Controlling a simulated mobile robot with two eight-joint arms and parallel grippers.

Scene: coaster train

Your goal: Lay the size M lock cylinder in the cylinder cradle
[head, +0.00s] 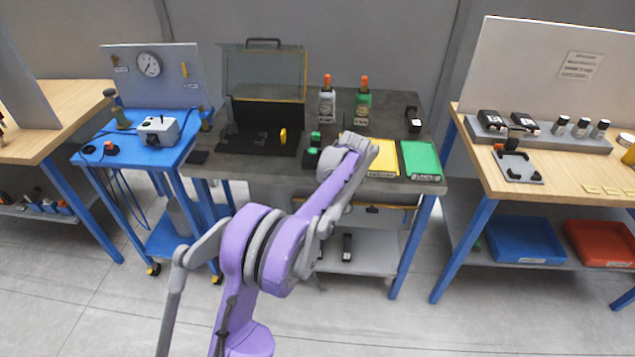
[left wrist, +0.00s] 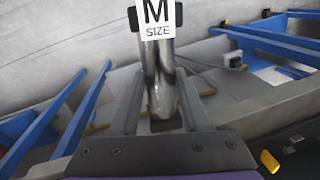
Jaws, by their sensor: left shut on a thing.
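The size M lock cylinder (left wrist: 160,82) is a shiny metal cylinder with a white "M SIZE" label at its far end, in the left wrist view. My left gripper (left wrist: 156,18) is shut on it, with one finger on each side. In the head view my purple left arm reaches over the dark middle table, and its wrist hides the gripper and the cylinder. A black fixture with a yellow lever (head: 283,136) stands on that table, left of the wrist. I cannot tell whether it is the cylinder cradle. My right gripper is out of view.
A clear-hooded machine (head: 264,75) stands at the back of the dark table (head: 395,105).

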